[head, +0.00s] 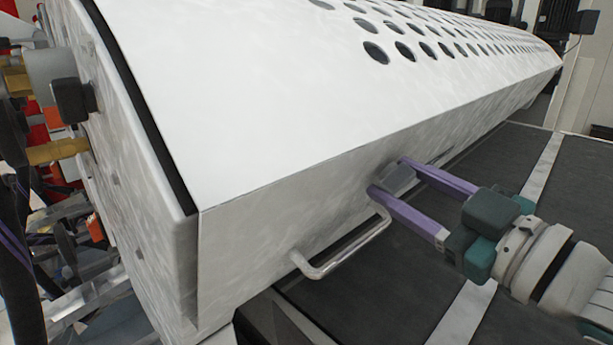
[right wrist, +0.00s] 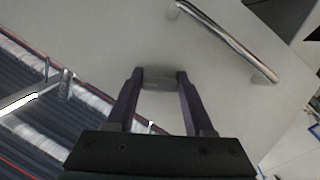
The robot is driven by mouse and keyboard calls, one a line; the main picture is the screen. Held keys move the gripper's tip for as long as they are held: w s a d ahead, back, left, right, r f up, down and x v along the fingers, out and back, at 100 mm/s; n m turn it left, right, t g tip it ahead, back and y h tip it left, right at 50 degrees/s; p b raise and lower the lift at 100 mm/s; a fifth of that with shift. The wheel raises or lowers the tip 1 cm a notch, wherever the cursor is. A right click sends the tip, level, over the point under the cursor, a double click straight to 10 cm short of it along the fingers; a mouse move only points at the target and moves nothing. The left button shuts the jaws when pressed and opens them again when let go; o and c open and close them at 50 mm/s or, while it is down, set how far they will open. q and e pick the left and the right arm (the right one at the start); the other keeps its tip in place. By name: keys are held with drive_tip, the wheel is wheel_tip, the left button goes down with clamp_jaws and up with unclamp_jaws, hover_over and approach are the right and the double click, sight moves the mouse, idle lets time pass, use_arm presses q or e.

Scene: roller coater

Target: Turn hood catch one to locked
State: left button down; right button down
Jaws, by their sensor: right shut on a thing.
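The hood (head: 240,110) is a long white cover with rows of dark oval holes. A small grey catch (head: 396,181) sits on its front face, just right of the handle. My right gripper (head: 385,175) has its two purple fingers on either side of this catch and is shut on it. In the right wrist view the catch (right wrist: 158,80) shows as a grey block between the fingertips. No label is readable, so I cannot tell the catch's number or whether it is locked. My left gripper is not in view.
A bent metal handle (head: 345,250) sticks out from the hood's front face, left of my right gripper; it also shows in the right wrist view (right wrist: 228,42). Dark panels with a pale strip (head: 465,312) lie below. Machine parts (head: 60,150) crowd the left end.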

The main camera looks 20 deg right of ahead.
drive_tip(key=shift+f+n+t+h+b, duration=0.1)
drive_tip(key=shift+n+t+h+b, duration=0.2)
drive_tip(key=shift+n+h+b, duration=0.15)
drive_tip(key=shift+f+n+t+h+b, duration=0.1)
drive_tip(key=shift+n+t+h+b, duration=0.3)
drive_tip(key=shift+n+h+b, duration=0.4)
drive_tip(key=n+t+h+b, duration=0.1)
drive_tip(key=n+b, duration=0.2)
drive_tip(key=b, duration=0.1)
drive_tip(key=shift+b, duration=0.3)
drive_tip(key=shift+n+t+h+b, duration=0.45)
drive_tip(key=shift+n+t+b, duration=0.25)
drive_tip(key=shift+n+b, duration=0.4)
drive_tip(key=shift+r+n+b, duration=0.2)
drive_tip(key=shift+n+b, duration=0.05)
drive_tip(key=shift+b, duration=0.3)
drive_tip(key=shift+c, duration=1.4)
unclamp_jaws()
